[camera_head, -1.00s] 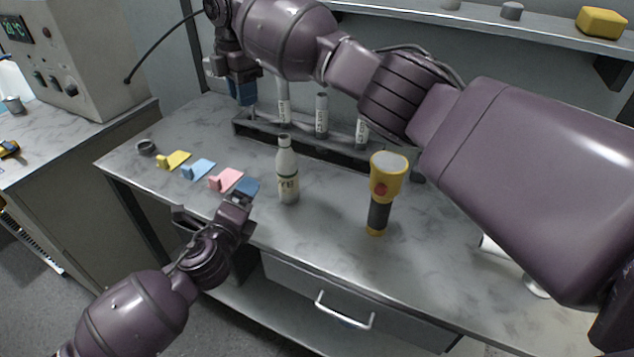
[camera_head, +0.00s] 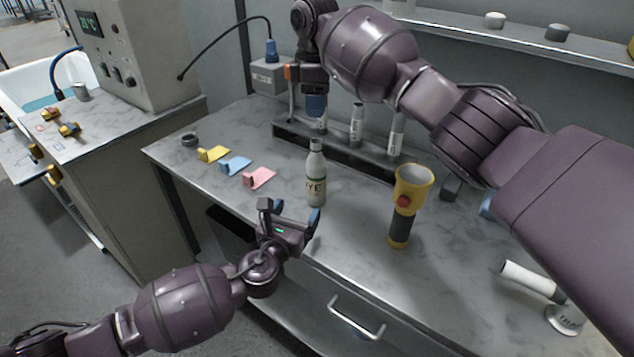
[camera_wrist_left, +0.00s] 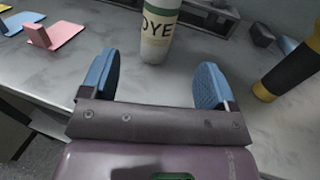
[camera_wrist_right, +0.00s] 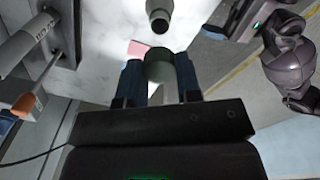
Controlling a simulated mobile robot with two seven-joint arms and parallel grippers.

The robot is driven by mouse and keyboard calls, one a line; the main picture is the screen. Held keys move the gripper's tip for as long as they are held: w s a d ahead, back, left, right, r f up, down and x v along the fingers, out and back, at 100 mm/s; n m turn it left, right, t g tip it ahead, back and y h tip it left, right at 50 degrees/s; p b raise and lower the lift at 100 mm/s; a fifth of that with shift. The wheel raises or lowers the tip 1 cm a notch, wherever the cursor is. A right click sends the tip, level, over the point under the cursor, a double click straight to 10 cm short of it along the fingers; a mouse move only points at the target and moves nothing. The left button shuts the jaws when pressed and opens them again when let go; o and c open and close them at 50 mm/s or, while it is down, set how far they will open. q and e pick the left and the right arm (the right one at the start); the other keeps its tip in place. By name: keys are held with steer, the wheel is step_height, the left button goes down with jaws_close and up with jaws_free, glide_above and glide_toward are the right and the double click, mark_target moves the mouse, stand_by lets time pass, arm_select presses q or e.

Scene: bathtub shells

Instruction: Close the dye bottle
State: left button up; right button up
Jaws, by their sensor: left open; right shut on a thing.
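The dye bottle (camera_head: 316,182), white with a DYE label, stands upright on the grey table. My left gripper (camera_head: 290,212) is open and empty at the table's front edge, just short of the bottle. In the left wrist view the bottle (camera_wrist_left: 158,32) stands beyond and between the spread blue fingers (camera_wrist_left: 157,82). My right gripper (camera_head: 316,105) is raised above and behind the bottle. In the right wrist view it is shut on a small grey-green round thing, apparently a cap (camera_wrist_right: 160,66). There the bottle's neck (camera_wrist_right: 159,18) shows apart from it, its mouth seemingly uncapped.
A test-tube rack (camera_head: 345,151) stands behind the bottle. A yellow flashlight (camera_head: 403,205) stands to its right. Yellow (camera_head: 213,154), blue (camera_head: 235,164) and pink (camera_head: 259,177) pieces and a dark ring (camera_head: 189,139) lie left. A white cylinder (camera_head: 528,279) lies at right.

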mark_target(313, 185)
arm_select(q)
steer(key=shift+x, duration=6)
steer(key=c, duration=1.4)
steer(key=shift+o, duration=0.2)
arm_select(e)
steer(key=shift+f, duration=2.5)
steer(key=shift+f, duration=0.9)
steer(key=shift+f, duration=0.55)
